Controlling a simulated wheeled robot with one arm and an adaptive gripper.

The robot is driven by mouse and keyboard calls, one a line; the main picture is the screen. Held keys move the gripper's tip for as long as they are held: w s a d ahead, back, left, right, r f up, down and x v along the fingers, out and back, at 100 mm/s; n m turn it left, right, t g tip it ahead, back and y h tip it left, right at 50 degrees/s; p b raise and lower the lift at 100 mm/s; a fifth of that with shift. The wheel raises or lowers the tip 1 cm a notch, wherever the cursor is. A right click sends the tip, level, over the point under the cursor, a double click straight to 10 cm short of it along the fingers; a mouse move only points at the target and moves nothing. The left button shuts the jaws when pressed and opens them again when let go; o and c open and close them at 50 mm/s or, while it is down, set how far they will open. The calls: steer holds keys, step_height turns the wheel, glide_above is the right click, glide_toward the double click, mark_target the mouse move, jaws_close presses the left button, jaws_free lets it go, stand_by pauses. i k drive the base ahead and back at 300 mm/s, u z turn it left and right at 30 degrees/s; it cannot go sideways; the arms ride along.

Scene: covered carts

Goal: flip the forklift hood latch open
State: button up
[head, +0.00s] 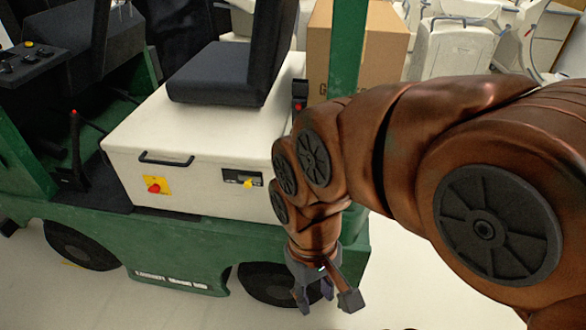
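The green forklift (190,245) stands at the left and middle of the head view. Its cream hood (205,150) is down, with the black seat on top. A small black latch plate with a yellow tab (242,178) sits on the hood's front face at the right, near my arm. I take this for the hood latch; its exact position is too small to tell. My gripper (314,297) points down in front of the forklift's wheel, below and to the right of the latch. Its fingers are apart, with nothing seen between them, and it does not touch the latch.
A black handle (167,159) and a red knob on a yellow plate (156,186) are on the hood's front, left of the latch. A green post (347,45) rises at the right. A cardboard box (382,45) stands behind. Pale floor (180,311) in front is clear.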

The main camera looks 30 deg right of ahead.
mark_target(248, 184)
steer(key=u, duration=0.25)
steer(key=k, duration=0.55)
steer(key=u, duration=0.8)
steer(key=i, duration=0.95)
steer(key=z, duration=0.5)
